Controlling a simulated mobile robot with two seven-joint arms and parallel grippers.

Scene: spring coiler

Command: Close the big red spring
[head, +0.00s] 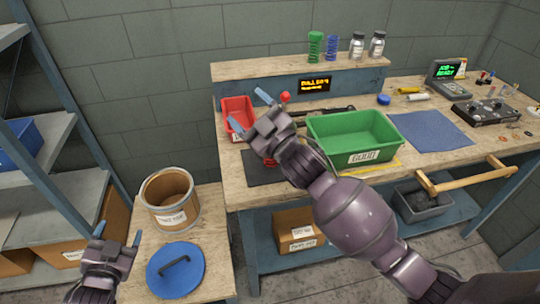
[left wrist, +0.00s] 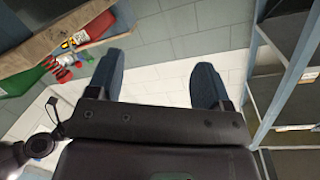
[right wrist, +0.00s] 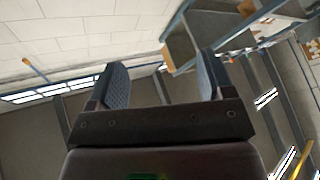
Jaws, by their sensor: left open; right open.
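A brown drum (head: 170,200) with a white label stands open on the low bench at left. A round blue lid (head: 176,270) with a dark handle lies flat in front of it, apart from the drum. My left gripper (head: 118,235) is open and empty, left of the lid and drum. My right gripper (head: 250,112) is open above the workbench, in front of a red tray (head: 238,104) and partly hiding it. A small red ball (head: 285,97) shows just behind it. The red tray also shows in the left wrist view (left wrist: 97,27).
A green tray (head: 355,138) and a blue mat (head: 430,131) are on the workbench. A green spring (head: 315,46), a blue spring (head: 332,47) and two jars stand on the raised shelf. Metal shelving (head: 60,190) borders the left. A wooden rail (head: 470,178) juts from the bench front.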

